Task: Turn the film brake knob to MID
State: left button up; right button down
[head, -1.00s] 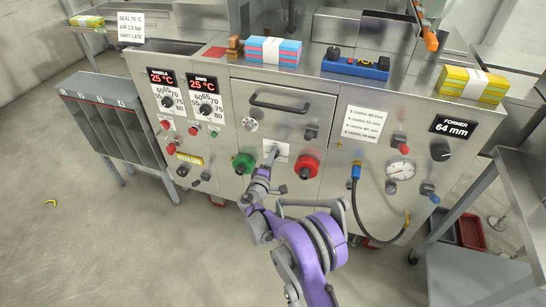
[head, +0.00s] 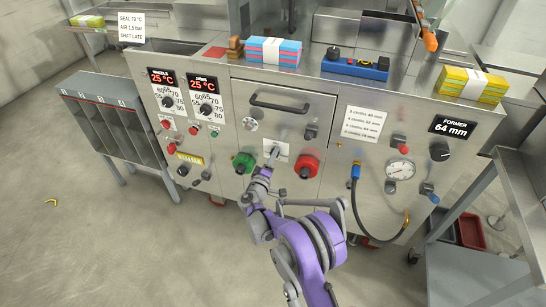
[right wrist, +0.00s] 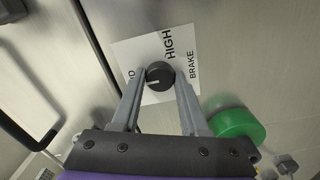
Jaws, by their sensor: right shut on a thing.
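The film brake knob (right wrist: 160,75) is a small round black knob on a white label plate (right wrist: 190,42). The plate reads HIGH and BRAKE, and a partly covered word ends in D. A pale line on the knob appears to point left in the right wrist view, toward that covered word. My right gripper (right wrist: 160,82) is shut on the knob, one finger on each side. In the head view my right gripper (head: 273,156) reaches the plate (head: 282,150) on the machine front and hides the knob. My left gripper is not in view.
A green button (head: 243,163) sits close left of the gripper and a red button (head: 306,166) close right. A door handle (head: 279,105) juts out above. A blue-ended hose (head: 356,190) hangs farther right.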

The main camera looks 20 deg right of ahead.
jog(key=shift+c, duration=2.1)
grip_release()
jog(key=p+v, duration=0.1)
jog(key=v, duration=1)
jog(key=shift+w, duration=0.1)
